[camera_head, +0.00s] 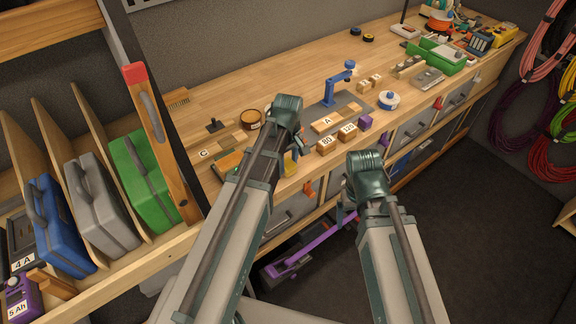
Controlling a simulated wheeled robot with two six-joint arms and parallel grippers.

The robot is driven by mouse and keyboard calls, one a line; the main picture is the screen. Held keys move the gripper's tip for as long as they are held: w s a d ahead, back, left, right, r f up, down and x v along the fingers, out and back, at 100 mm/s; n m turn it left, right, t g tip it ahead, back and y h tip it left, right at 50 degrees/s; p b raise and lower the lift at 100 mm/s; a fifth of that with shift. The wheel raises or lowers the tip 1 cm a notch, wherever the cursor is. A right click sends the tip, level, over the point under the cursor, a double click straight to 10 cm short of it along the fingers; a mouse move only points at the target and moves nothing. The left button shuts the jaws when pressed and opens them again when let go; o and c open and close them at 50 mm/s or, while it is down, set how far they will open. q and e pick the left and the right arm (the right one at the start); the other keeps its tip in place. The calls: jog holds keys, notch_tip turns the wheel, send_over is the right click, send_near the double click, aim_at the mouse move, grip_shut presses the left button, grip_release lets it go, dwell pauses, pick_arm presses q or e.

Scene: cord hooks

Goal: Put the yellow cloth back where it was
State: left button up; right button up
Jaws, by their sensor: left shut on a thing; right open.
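The yellow cloth (291,165) shows as a small yellow patch at the front edge of the workbench, just below my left gripper (299,147). My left gripper is shut on it, and my own forearm and wrist hide most of the cloth and of the fingers. I cannot tell whether the cloth touches the bench. My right gripper (345,212) is open and empty, low in front of the bench drawers and largely hidden by its own wrist.
The workbench (300,75) carries a grey mat with a blue stand (338,85), labelled wooden blocks (327,145), a blue-and-white spool (389,100) and a green box (441,55). Cases (145,175) stand in the rack at left. Coiled cords (545,45) hang at right. Floor is clear at lower right.

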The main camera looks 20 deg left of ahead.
aim_at(288, 163)
pick_arm(q)
jog(key=shift+f, duration=0.15)
jog(key=o, duration=1.2)
notch_tip(288, 163, up, 12)
jog(key=p, duration=1.2)
jog(key=shift+r, duration=0.2)
jog(key=shift+f, duration=0.15)
notch_tip(288, 163, down, 12)
jog(key=b, duration=1.2)
